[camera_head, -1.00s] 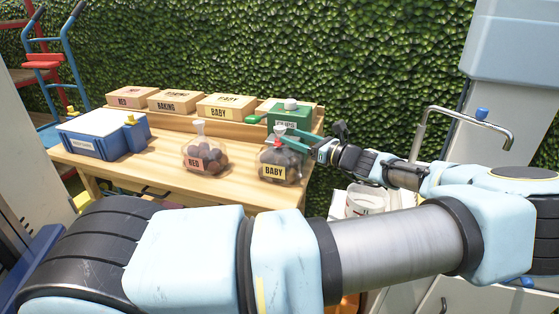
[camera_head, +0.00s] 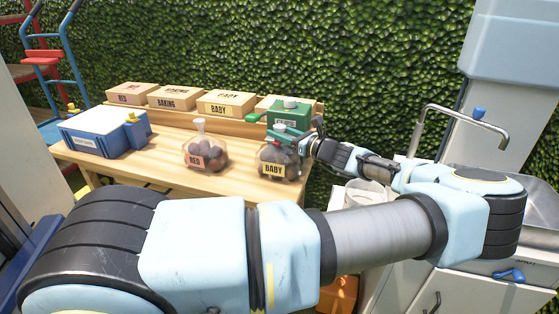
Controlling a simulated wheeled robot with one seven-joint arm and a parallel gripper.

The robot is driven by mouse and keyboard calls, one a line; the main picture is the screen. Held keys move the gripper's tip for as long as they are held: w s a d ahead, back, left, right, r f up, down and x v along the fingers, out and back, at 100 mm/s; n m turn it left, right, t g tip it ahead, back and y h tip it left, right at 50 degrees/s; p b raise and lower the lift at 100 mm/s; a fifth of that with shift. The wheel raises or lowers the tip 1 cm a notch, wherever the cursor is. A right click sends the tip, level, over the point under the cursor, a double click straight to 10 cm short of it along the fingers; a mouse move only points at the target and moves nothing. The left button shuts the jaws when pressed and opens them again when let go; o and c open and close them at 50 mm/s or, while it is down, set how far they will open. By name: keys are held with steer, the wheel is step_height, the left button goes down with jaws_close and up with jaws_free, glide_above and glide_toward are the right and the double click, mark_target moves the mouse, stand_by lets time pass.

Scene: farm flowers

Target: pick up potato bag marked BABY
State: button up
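The potato bag marked BABY (camera_head: 275,161) stands on the wooden table near its right front edge. It is clear, holds dark potatoes and carries a yellow label. My gripper (camera_head: 284,138) is at the top of this bag, reaching in from the right, with its green fingers around or beside the bag's neck. The neck is mostly hidden behind the fingers, and I cannot tell whether they are shut on it. The bag marked RED (camera_head: 205,155) stands upright to the left, apart from my gripper.
Wooden boxes marked RED, BAKING and BABY (camera_head: 226,103) line the table's back. A green box (camera_head: 290,113) stands just behind my gripper. A blue and white case (camera_head: 95,135) sits at the left. A sink with a tap (camera_head: 465,118) is at the right.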

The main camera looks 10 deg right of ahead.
jaws_close()
steer(key=shift+r, duration=0.1)
stand_by(0.9)
